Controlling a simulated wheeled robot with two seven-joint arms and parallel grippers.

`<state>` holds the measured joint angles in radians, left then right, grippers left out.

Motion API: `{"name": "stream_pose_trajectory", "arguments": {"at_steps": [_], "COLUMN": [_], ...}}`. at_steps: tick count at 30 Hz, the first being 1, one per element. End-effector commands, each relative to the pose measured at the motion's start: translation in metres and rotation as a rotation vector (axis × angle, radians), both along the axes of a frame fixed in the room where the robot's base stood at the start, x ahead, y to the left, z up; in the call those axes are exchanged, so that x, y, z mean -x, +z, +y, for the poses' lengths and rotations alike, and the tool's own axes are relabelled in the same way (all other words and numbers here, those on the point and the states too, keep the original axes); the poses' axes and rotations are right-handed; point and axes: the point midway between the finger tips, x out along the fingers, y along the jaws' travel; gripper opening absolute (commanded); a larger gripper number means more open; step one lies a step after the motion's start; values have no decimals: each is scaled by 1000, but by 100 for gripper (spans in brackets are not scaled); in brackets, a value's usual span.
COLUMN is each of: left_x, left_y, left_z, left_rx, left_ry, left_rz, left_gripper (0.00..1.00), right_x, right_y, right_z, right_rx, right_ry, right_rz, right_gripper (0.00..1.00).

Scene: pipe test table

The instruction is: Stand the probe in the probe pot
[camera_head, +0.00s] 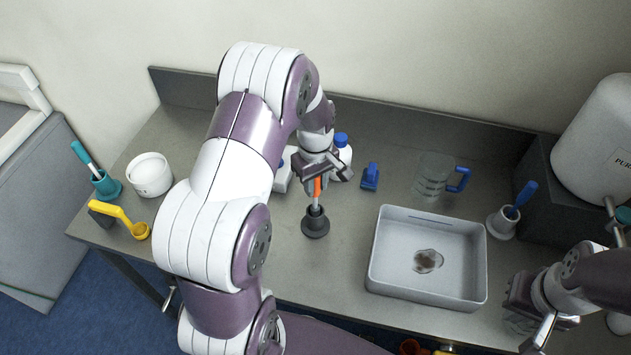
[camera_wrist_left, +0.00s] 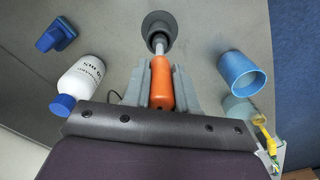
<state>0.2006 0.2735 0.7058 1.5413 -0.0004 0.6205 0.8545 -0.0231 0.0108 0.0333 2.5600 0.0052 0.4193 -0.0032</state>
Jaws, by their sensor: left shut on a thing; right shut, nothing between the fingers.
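The probe has an orange handle (camera_head: 317,187) and a grey shaft. My left gripper (camera_head: 317,178) is shut on the handle, which lies between its two fingers in the left wrist view (camera_wrist_left: 160,82). The probe pot (camera_head: 315,223) is dark grey with a wide base and stands on the bench directly below. The shaft points down into the pot's mouth, also in the left wrist view (camera_wrist_left: 158,30). How deep the tip sits is hidden. My right gripper (camera_head: 520,300) is shut and empty at the bench's right front, away from the pot.
A grey tray (camera_head: 378,262) holding a clear round item lies right of the pot. A blue-capped bottle (camera_wrist_left: 82,82), a blue clip-like block (camera_head: 370,176) and a clear blue-handled jug (camera_head: 432,180) stand behind. A blue cup (camera_wrist_left: 238,76) is nearby; my left arm hides it in the head view.

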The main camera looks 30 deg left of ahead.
Motion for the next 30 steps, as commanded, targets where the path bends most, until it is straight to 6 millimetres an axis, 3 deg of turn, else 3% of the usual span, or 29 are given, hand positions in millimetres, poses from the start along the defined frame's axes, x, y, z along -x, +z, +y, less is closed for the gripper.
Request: {"name": "stream_pose_trajectory", "arguments": {"at_steps": [22,23,25,30], "left_x": [0,0,0,0], "left_y": [-12,-12,-11,-11], "left_z": [0,0,0,0], "left_rx": [0,0,0,0], "left_ry": [0,0,0,0], "left_rz": [0,0,0,0], "left_gripper": [0,30,53,56], "right_x": [0,0,0,0], "right_y": [-7,-7,-6,-6], "right_z": [0,0,0,0], "right_rx": [0,0,0,0], "right_ry": [0,0,0,0], "right_rz": [0,0,0,0], "right_gripper": [0,0,0,0]}}
